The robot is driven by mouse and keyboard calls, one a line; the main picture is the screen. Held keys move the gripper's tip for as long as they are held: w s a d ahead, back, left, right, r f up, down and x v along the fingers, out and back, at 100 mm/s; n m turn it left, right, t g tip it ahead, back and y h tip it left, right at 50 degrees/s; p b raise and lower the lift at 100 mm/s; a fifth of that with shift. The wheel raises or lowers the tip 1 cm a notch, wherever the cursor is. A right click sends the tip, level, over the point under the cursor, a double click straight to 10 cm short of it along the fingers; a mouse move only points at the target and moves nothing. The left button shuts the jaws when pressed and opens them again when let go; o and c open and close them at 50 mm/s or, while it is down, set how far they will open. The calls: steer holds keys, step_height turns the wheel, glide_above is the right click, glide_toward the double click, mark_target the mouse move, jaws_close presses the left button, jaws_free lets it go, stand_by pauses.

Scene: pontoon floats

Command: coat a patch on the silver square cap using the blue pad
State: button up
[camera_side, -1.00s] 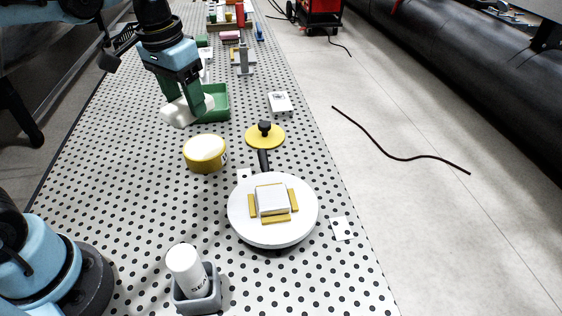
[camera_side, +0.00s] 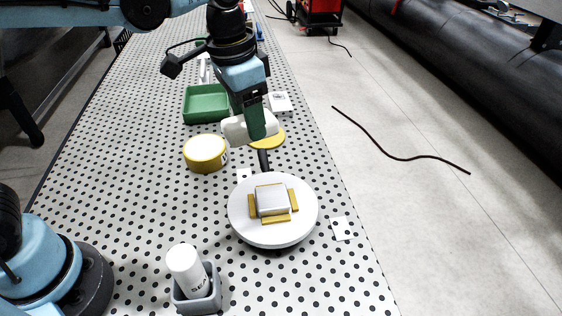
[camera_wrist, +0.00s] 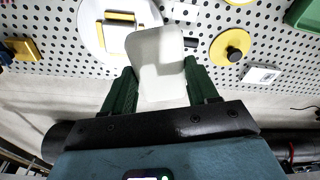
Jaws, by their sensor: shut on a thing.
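The silver square cap (camera_side: 271,200) sits on a round white turntable-like disc (camera_side: 240,222), with yellow blocks around it. In the wrist view the cap (camera_wrist: 115,40) is partly behind the held pad. My gripper (camera_side: 254,128) is shut on a pale, white-looking pad (camera_side: 235,130), held above the table behind the disc. The pad (camera_wrist: 157,62) fills the space between my green fingers (camera_wrist: 160,85) in the wrist view. No blue shows on it; its underside is hidden. The pad is apart from the cap.
A yellow tub with a pale top (camera_side: 205,155) stands left of the disc. A green tray (camera_side: 207,103) is behind it. A yellow disc with a black knob (camera_wrist: 231,45) lies near my gripper. A white bottle in a grey holder (camera_side: 195,285) stands in front.

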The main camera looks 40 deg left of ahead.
steer(key=d+f+m, duration=0.1)
steer(key=d+m, duration=0.2)
steer(key=d, duration=0.6)
steer(key=shift+m, duration=0.3)
steer(key=shift+s+d+f, duration=0.1)
steer(key=shift+s+f, duration=0.1)
steer(key=shift+f, duration=1.35)
steer(key=shift+s+d+f, duration=0.1)
steer(key=shift+s+f, duration=0.05)
steer(key=shift+f, duration=1.35)
step_height(320, 180, down, 2)
steer(key=shift+s+a, duration=0.55)
steer(key=shift+a, duration=0.05)
steer(key=shift+c, duration=0.4)
steer(key=shift+s+a, duration=1.85)
steer(key=shift+s, duration=0.05)
steer(key=shift+w+d+f, duration=0.1)
steer(key=shift+w+d, duration=2.3)
step_height(320, 180, up, 8)
